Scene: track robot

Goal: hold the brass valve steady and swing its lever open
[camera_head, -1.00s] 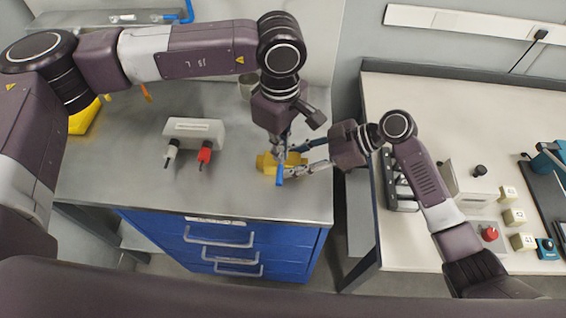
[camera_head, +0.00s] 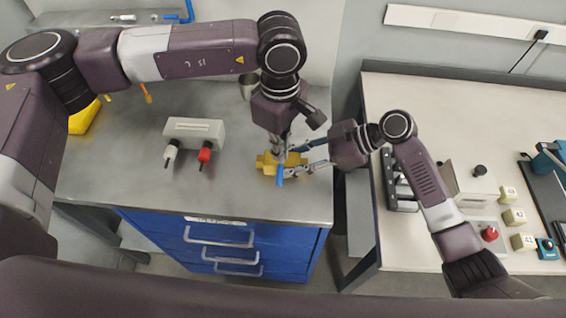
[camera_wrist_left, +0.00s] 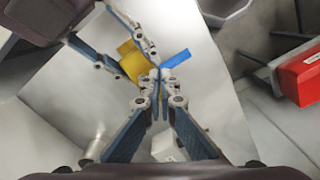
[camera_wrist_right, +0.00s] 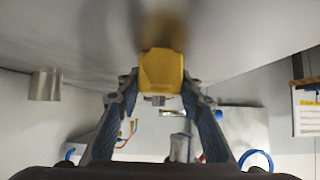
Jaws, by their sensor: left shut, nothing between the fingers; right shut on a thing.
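The brass valve (camera_head: 266,164) is a yellow block near the front right of the grey bench, with a blue lever (camera_head: 280,177) pointing toward the bench's front edge. My right gripper (camera_head: 296,161) reaches in from the right and is shut on the valve, whose body (camera_wrist_right: 162,68) shows between its fingers in the right wrist view. My left gripper (camera_head: 282,153) points down over the valve, shut and empty. In the left wrist view its fingertips (camera_wrist_left: 158,78) are close beside the blue lever (camera_wrist_left: 176,60); I cannot tell whether they touch. The fingers partly hide the valve.
A grey box with a white and a red plug (camera_head: 194,130) stands left of the valve. A metal cup (camera_head: 248,87) is behind, and a yellow object (camera_head: 84,118) is far left. A second bench (camera_head: 440,90) lies right across a gap. The front middle of the bench is clear.

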